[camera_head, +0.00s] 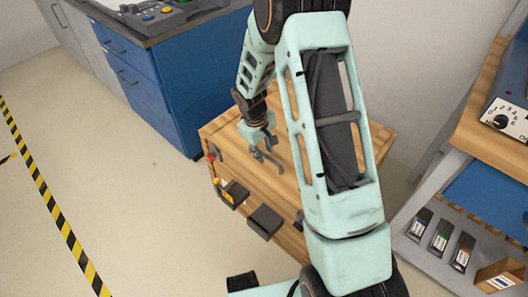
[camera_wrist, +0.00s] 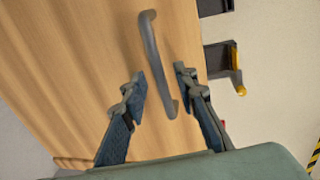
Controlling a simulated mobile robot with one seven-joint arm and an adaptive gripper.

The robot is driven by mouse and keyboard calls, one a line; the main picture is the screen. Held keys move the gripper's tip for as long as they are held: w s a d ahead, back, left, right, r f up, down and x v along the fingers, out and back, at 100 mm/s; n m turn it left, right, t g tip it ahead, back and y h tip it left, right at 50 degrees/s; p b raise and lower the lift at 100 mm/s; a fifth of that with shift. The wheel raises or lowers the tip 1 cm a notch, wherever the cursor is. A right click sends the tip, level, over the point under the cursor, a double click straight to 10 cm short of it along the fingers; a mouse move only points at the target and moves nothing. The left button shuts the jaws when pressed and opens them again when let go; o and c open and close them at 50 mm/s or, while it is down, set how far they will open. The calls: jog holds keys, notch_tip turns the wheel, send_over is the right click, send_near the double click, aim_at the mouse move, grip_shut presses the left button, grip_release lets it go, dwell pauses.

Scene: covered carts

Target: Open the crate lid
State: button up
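The wooden crate (camera_head: 290,240) stands on the floor in the middle of the head view, partly hidden behind my arm. Its flat wooden lid (camera_wrist: 70,60) fills much of the wrist view and looks closed. A grey bar handle (camera_wrist: 150,45) is fixed on the lid. My gripper (camera_wrist: 160,82) is open, with one finger on each side of the handle's lower part in the wrist view. A gap shows between each finger and the handle. In the head view my gripper (camera_head: 263,152) is low over the lid; contact cannot be told.
Dark holders (camera_head: 265,221) stick out from the crate's near side, one with a yellow part (camera_head: 226,197). A blue cabinet (camera_head: 140,80) stands behind left. A wooden workbench (camera_head: 490,130) with a lower shelf stands right. The floor (camera_head: 120,180) at left is clear.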

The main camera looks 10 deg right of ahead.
jog(key=shift+c, duration=0.3)
grip_shut()
jog(key=shift+r, duration=0.1)
